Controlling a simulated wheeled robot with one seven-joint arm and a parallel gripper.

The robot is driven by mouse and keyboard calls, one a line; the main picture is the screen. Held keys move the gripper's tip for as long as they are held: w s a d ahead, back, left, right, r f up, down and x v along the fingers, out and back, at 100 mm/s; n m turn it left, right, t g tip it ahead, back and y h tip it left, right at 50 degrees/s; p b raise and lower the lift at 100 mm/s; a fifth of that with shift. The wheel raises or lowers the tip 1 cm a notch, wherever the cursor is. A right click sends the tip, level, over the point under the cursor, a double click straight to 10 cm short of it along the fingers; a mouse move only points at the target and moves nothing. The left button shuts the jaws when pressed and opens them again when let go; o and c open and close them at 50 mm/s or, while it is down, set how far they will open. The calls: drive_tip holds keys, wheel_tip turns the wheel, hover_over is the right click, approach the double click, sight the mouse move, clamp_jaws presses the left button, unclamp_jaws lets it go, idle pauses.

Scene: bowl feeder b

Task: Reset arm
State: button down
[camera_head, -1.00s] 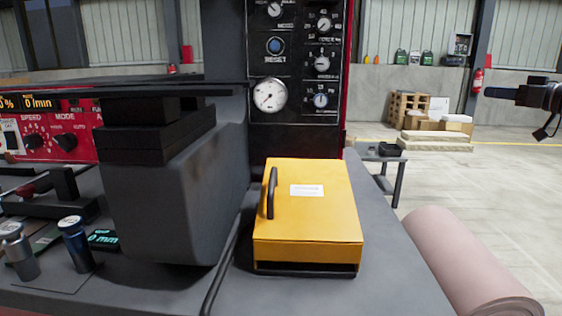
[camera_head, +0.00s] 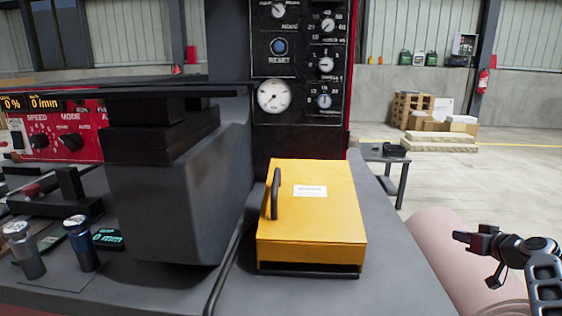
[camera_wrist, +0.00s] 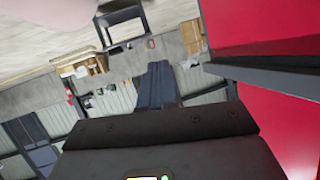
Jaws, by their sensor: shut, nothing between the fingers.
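My gripper (camera_head: 466,238) is at the right of the head view, held in the air in front of a pink cylinder and pointing left. It is shut and empty. In the wrist view its closed dark fingers (camera_wrist: 155,86) reach up from the black gripper body, tilted against the hall background. Part of my arm comes in from the right edge of the head view. My gripper is well apart from the yellow box (camera_head: 312,220) on the grey machine top.
The pink cylinder (camera_head: 436,232) lies beside the machine, low on the right. A small dark table (camera_head: 374,155) stands behind it. The control panel (camera_head: 300,100) with a reset button rises behind the yellow box. Open floor (camera_head: 500,165) stretches back to stacked pallets.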

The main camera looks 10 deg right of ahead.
drive_tip(key=s+a+f+m+g+h, duration=0.1)
drive_tip(key=s+a+f, duration=0.5)
drive_tip(key=s+f, duration=0.25)
drive_tip(key=s+a+f+g+h, duration=0.1)
drive_tip(key=s+a+f+h, duration=0.1)
drive_tip(key=s+a+f, duration=0.65)
drive_tip(key=s+a, duration=0.5)
drive_tip(key=s, duration=0.5)
drive_tip(key=s+a, duration=0.6)
drive_tip(key=s, duration=0.5)
drive_tip(key=s+a+r+n+t+y, duration=0.1)
drive_tip(key=s+a+r+t, duration=0.1)
drive_tip(key=s+a+r, duration=0.6)
drive_tip(key=s+a+r+n+t+y, duration=0.1)
drive_tip(key=s+a+r, duration=0.2)
drive_tip(key=s+r, duration=0.85)
wheel_tip(320, 180, up, 18)
drive_tip(key=p, duration=1.6)
drive_tip(key=shift+a+y, duration=0.2)
drive_tip(key=shift+y, duration=0.1)
